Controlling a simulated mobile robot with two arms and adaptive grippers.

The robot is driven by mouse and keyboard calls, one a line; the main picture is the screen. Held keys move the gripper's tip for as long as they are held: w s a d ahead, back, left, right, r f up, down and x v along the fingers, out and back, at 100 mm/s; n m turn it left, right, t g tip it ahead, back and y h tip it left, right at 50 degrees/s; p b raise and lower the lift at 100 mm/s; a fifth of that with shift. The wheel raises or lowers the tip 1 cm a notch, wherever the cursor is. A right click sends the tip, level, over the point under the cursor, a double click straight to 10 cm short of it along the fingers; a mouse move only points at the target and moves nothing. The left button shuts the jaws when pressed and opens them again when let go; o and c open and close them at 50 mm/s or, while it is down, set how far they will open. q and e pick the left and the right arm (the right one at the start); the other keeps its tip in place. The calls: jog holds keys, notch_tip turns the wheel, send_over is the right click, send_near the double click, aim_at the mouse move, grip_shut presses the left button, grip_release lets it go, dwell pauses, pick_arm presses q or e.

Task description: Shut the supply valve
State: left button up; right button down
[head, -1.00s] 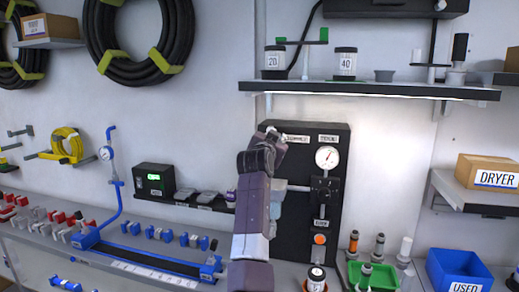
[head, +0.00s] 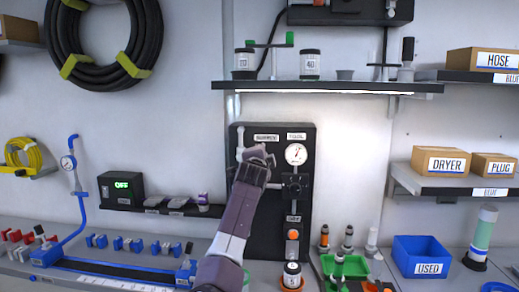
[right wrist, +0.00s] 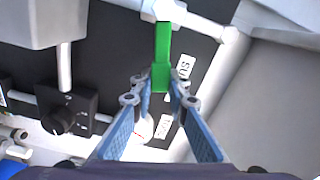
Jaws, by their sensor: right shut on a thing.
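The black supply panel (head: 271,215) hangs on the wall, with a label reading like SUPPLY (head: 265,138) at its top. My right gripper (head: 256,158) is in front of the panel's upper left part; my forearm and wrist hide part of it. In the right wrist view, the blue fingers of my right gripper (right wrist: 160,92) are closed around the lower end of a green valve handle (right wrist: 162,48). The handle extends from a fitting on a white pipe (right wrist: 207,25). My left gripper is not in view.
A round gauge (head: 296,153), a black knob (head: 294,187) and an orange button (head: 293,235) sit on the panel's right side. A shelf (head: 330,86) with jars is above. A blue USED bin (head: 421,256) stands at lower right.

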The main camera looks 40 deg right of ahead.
jog(key=shift+f+m, duration=0.35)
jog(key=shift+m, duration=0.35)
jog(key=shift+f+m, duration=0.3)
jog(key=shift+m, duration=0.4)
jog(key=c, duration=2.2)
grip_release()
jog(key=o, duration=0.4)
jog(key=shift+w+d+f, duration=0.1)
jog(key=shift+w+f, duration=0.2)
jog(key=shift+f, duration=0.05)
jog(key=shift+c, duration=0.2)
jog(key=shift+s, duration=0.1)
jog(key=shift+s, duration=0.1)
